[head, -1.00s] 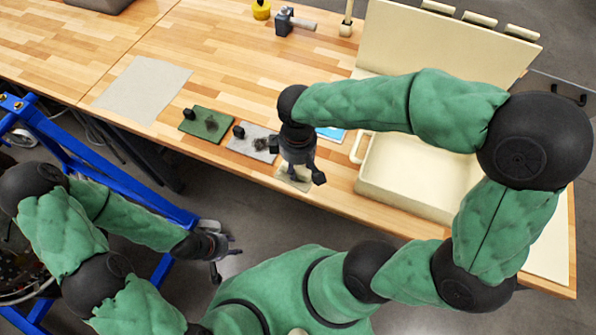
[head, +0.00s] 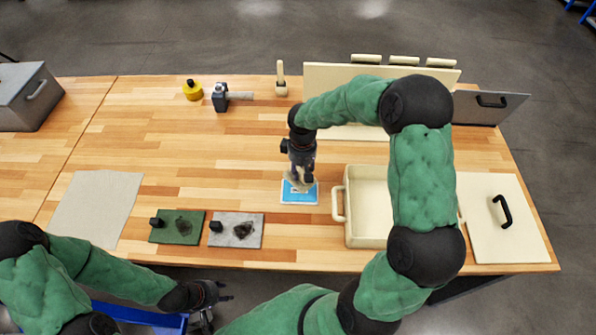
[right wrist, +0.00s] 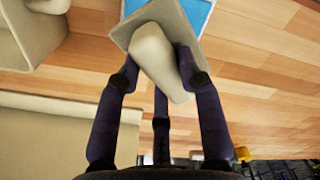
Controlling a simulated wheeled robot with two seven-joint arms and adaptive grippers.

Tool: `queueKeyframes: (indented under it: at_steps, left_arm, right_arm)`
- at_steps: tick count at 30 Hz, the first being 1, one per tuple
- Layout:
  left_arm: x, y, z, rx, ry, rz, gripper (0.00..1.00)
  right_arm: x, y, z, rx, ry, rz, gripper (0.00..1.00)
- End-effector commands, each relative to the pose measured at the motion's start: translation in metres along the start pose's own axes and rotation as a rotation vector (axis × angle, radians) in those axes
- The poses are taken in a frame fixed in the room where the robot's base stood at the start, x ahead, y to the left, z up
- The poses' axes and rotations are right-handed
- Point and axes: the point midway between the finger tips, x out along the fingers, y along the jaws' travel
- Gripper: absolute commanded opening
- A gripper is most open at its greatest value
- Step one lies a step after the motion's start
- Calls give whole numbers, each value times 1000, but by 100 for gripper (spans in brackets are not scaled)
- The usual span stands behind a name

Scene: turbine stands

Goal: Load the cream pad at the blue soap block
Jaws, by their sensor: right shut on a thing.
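My right gripper (head: 299,180) is shut on the cream pad (right wrist: 155,45), gripping its raised handle in the right wrist view. In the head view the gripper and pad are directly over the blue soap block (head: 287,198), partly covering it. The blue block also shows in the right wrist view (right wrist: 203,12), beyond the pad's edge. I cannot tell whether pad and block touch. My left gripper (head: 215,304) is empty and open, low near the table's front edge at lower left.
A green pad (head: 160,233) and a grey pad (head: 255,219), both with dark marks, lie left of the block. A cream tray (head: 365,205) stands close to its right. A grey cloth (head: 95,205) lies at left.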

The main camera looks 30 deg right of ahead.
Motion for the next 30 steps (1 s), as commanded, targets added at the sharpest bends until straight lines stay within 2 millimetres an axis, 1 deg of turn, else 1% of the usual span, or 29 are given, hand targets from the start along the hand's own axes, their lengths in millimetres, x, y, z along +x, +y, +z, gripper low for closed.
queueKeyframes:
  at_steps: [8, 18, 23, 30]
  left_arm:
    - [14, -5, 0, 0, 0, 0, 40]
    - [34, -12, -1, 0, 0, 0, 40]
    - [37, -13, -2, 0, 0, 0, 40]
    - [37, -13, -2, 0, 0, 0, 40]
  right_arm:
    - [20, 0, 0, -1, -1, 0, 11]
    - [52, 0, 0, -2, -1, 0, 11]
    - [58, 0, 0, -1, -1, 0, 11]
    - [58, 0, 0, -1, 0, 0, 11]
